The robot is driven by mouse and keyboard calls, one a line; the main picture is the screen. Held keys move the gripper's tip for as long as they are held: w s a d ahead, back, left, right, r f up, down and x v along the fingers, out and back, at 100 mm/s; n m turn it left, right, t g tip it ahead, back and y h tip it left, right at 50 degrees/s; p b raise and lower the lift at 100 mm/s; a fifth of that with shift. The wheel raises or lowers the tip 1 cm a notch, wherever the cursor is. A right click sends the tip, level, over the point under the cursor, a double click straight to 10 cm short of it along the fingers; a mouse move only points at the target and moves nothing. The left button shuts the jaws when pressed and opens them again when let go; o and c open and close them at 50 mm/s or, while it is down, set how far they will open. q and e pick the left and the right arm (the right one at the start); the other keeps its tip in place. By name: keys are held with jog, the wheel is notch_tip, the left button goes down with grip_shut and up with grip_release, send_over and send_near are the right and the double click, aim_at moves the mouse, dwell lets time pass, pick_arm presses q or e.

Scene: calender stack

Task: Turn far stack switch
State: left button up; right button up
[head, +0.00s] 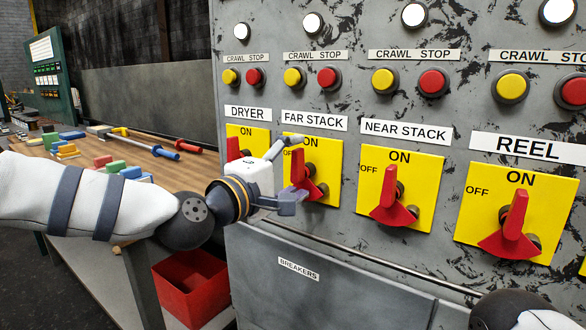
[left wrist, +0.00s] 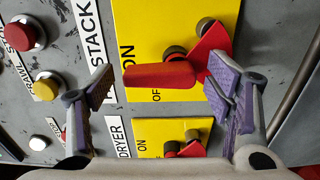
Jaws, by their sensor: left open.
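The far stack switch is a red lever (head: 299,167) on a yellow plate (head: 326,172) under the FAR STACK label. Its lever points up, roughly toward ON. My left gripper (head: 296,176) is open in front of it and partly covers the plate in the head view. In the left wrist view the red lever (left wrist: 160,75) lies in the gap between the two spread fingers of my left gripper (left wrist: 163,82). Whether a finger touches the lever is unclear; the right-hand finger is close to its red base. My right gripper is out of view.
The DRYER switch (head: 234,148) is close on the left, the NEAR STACK switch (head: 390,202) and REEL switch (head: 514,225) on the right. Crawl and stop buttons sit above. A rail (head: 355,260) runs below. A wooden bench (head: 65,172) and red bin (head: 192,290) stand left.

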pick_arm(q)
jog(key=v, duration=1.2)
